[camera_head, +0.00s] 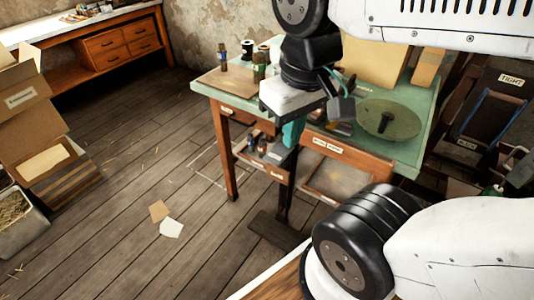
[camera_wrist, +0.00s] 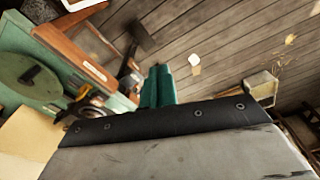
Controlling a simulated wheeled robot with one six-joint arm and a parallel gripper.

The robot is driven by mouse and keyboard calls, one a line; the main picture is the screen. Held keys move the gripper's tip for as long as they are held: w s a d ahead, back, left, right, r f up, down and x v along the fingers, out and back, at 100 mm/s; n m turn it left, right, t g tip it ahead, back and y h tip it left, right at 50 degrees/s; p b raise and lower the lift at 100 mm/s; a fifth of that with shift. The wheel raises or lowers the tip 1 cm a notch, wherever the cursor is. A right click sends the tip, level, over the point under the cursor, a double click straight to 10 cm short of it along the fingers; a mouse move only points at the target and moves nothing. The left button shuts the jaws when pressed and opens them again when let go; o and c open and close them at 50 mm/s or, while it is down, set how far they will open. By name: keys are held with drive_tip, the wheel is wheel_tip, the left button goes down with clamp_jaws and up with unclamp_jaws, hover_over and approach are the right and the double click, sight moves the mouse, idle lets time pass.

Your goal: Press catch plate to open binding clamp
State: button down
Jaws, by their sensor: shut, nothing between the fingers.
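My gripper (camera_head: 292,133) is shut and empty, its teal fingers pointing down in front of the green table's front edge in the head view. In the wrist view its fingers (camera_wrist: 158,86) are together, with floor behind them. I cannot make out a catch plate or a binding clamp for certain in either view. A round metal part with a yellowish piece (camera_wrist: 88,108) shows beside the table in the wrist view, left of the fingers; I cannot tell what it is. My arm hides part of the tabletop in the head view.
A green table (camera_head: 428,150) carries a green disc with a black knob (camera_head: 388,119) and bottles (camera_head: 258,68). An open drawer (camera_head: 345,180) juts from its front. A blue-framed rack (camera_head: 486,122) with TIGHT and SLACK labels stands right. Boxes (camera_head: 35,125) stand left; the middle floor is mostly clear.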

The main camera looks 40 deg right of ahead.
drive_tip(key=shift+w, duration=0.1)
drive_tip(key=m+h, duration=0.3)
drive_tip(key=m, duration=1.1)
hover_over(274, 157)
drive_tip(key=s+a, duration=0.1)
drive_tip(key=a, duration=0.3)
wheel_tip(274, 157, down, 23)
drive_tip(key=shift+d, duration=0.25)
drive_tip(key=shift+f, duration=0.1)
drive_tip(key=x, duration=1.2)
drive_tip(key=shift+s+a+f, duration=0.25)
drive_tip(key=shift+f, duration=0.7)
